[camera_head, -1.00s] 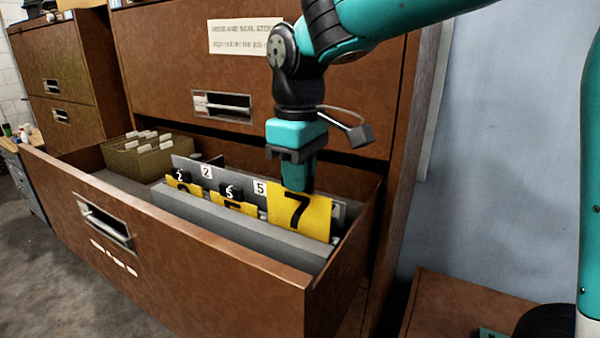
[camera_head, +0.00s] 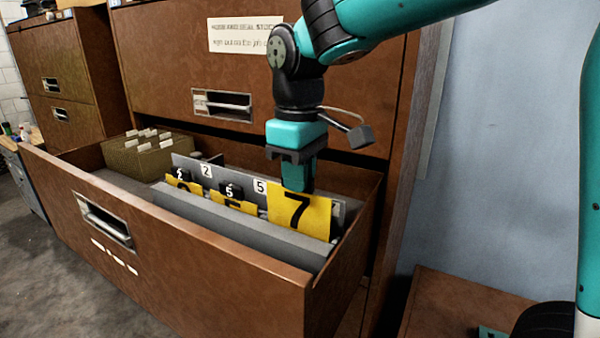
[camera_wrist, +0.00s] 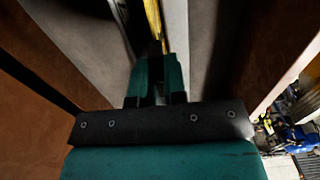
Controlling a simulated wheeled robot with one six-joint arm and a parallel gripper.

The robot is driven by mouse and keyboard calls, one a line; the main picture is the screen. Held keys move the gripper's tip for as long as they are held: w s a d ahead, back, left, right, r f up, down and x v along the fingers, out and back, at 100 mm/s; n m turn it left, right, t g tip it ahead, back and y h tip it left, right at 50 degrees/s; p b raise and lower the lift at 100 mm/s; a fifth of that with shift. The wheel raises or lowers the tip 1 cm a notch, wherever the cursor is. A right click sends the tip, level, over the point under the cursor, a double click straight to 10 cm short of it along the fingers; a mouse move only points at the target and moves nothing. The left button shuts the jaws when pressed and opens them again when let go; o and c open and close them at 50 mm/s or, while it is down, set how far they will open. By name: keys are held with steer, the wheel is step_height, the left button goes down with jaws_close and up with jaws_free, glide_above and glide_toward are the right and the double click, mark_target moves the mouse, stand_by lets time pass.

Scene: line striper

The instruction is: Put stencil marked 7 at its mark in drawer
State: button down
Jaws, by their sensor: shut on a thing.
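The yellow stencil marked 7 (camera_head: 305,216) stands upright in the right part of the open drawer (camera_head: 180,228). My gripper (camera_head: 298,186) points down and is shut on its top edge. In the wrist view the stencil (camera_wrist: 153,18) shows edge-on as a thin yellow strip between my fingers (camera_wrist: 156,68). Its lower edge is hidden in the drawer. Left of it stand the yellow stencils marked 5 (camera_head: 232,203) and 2 (camera_head: 183,184). A grey back divider (camera_head: 218,172) carries white labels 2 and 5. The label behind the 7 stencil is mostly hidden.
A grey front divider (camera_head: 235,228) runs along the slot in front of the stencils. A file box with tabbed cards (camera_head: 150,158) sits at the drawer's far left. The closed upper drawer (camera_head: 180,60) rises behind my gripper, and the drawer's right wall (camera_head: 360,225) is close.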

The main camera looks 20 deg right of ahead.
steer(key=shift+f+b, duration=1.65)
steer(key=shift+f, duration=1.15)
steer(key=c, duration=1.1)
jaws_free()
steer(key=o, duration=0.3)
steer(key=shift+r, duration=0.1)
step_height(320, 180, up, 7)
steer(key=p, duration=0.6)
steer(key=shift+p, duration=0.3)
steer(key=shift+s, duration=0.1)
